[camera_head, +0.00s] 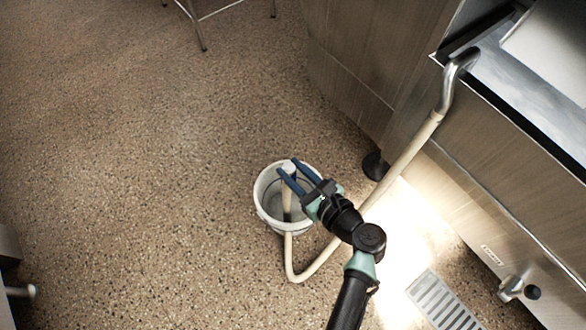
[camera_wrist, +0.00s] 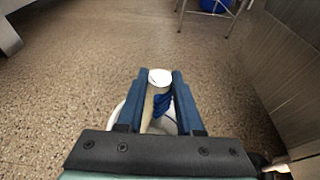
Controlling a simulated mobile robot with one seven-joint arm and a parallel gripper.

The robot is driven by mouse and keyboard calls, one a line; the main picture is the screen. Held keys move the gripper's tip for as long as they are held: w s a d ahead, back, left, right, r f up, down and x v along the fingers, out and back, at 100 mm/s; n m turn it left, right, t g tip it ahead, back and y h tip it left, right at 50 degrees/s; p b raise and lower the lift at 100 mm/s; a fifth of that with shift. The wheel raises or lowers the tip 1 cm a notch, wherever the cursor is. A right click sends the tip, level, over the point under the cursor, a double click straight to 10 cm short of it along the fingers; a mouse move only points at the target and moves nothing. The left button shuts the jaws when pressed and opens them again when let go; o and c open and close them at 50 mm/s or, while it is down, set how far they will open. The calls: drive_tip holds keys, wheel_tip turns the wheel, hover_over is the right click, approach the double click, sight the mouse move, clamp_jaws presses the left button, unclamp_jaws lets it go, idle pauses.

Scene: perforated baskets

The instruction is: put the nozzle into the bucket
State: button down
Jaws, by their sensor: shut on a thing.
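The nozzle (camera_head: 289,168) is a pale, round-ended piece on the end of a beige hose (camera_head: 400,160). My gripper (camera_head: 287,167) is shut on it, one blue finger on each side. In the wrist view the nozzle's white end (camera_wrist: 160,77) shows between the fingertips. The white bucket (camera_head: 262,207) stands upright on the floor under my gripper. The nozzle appears over the bucket's opening from above; its height over the rim is hard to tell. The hose hangs from the nozzle across the bucket's near side. My gripper hides the bucket's right rim.
The hose loops near the floor, then rises right to a curved metal pipe (camera_head: 458,75) on the steel counter (camera_head: 500,160). A counter foot (camera_head: 375,165) stands right of the bucket. A floor drain grate (camera_head: 445,300) lies lower right. Floor to the left is clear.

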drive_tip(key=shift+f+b, duration=1.75)
drive_tip(key=shift+f, duration=1.35)
drive_tip(key=shift+c, duration=2.4)
unclamp_jaws()
drive_tip(key=shift+s+d, duration=0.1)
